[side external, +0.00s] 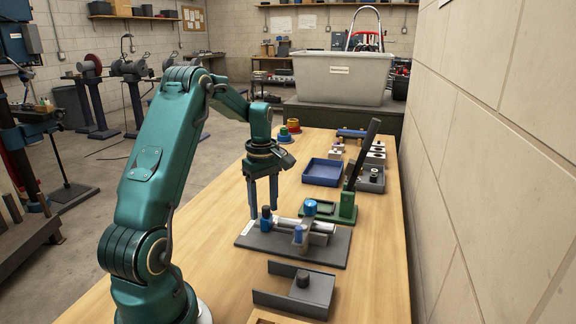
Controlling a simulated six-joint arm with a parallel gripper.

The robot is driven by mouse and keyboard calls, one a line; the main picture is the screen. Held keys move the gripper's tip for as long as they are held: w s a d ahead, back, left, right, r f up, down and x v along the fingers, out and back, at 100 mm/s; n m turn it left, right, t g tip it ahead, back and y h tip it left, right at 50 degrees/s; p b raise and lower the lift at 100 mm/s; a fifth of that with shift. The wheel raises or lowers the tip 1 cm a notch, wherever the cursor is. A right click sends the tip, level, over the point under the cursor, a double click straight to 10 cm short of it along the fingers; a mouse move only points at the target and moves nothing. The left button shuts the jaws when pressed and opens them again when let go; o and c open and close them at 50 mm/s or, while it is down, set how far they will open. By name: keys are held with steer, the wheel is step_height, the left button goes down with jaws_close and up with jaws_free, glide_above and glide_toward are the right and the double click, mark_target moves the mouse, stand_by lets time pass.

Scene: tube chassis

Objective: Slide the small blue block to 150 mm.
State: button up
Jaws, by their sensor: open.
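A dark grey base plate (325,258) lies on the wooden bench and carries silvery bars or tubes (322,226). A small blue block (266,223) with a dark top stands at the left end of the bars. A second small blue piece (298,234) sits on a grey upright at the front of the plate. A larger blue round knob (310,207) stands behind. My gripper (263,212) points down with its two fingers apart, its tips close to the left blue block. Whether they touch or straddle it cannot be told. No scale marks are readable.
A green fixture with a tilted black lever (346,208) stands right behind the plate. A blue tray (322,172) lies farther back. A dark grey channel bracket (292,290) lies in front. The wall runs along the right; bare bench shows at left.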

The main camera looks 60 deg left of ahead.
mark_target(267, 207)
steer(key=shift+r, duration=2.6)
steer(key=shift+w+d+r, duration=0.15)
steer(key=shift+w+d, duration=0.1)
steer(key=d+r+m+t+y, duration=0.1)
steer(key=d+r+m+t, duration=0.1)
steer(key=d+r+m, duration=0.45)
steer(key=d+r+m+t, duration=0.1)
steer(key=d+r, duration=0.2)
steer(key=d, duration=0.6)
steer(key=s+d+f+m+t+h, duration=0.1)
steer(key=s+d+f+m, duration=0.3)
steer(key=s+d+m, duration=0.5)
steer(key=s+m+t, duration=0.1)
steer(key=m, duration=0.2)
steer(key=shift+s+f+m+t, duration=0.15)
steer(key=shift+s+m+t, duration=0.05)
steer(key=shift+m+t, duration=0.15)
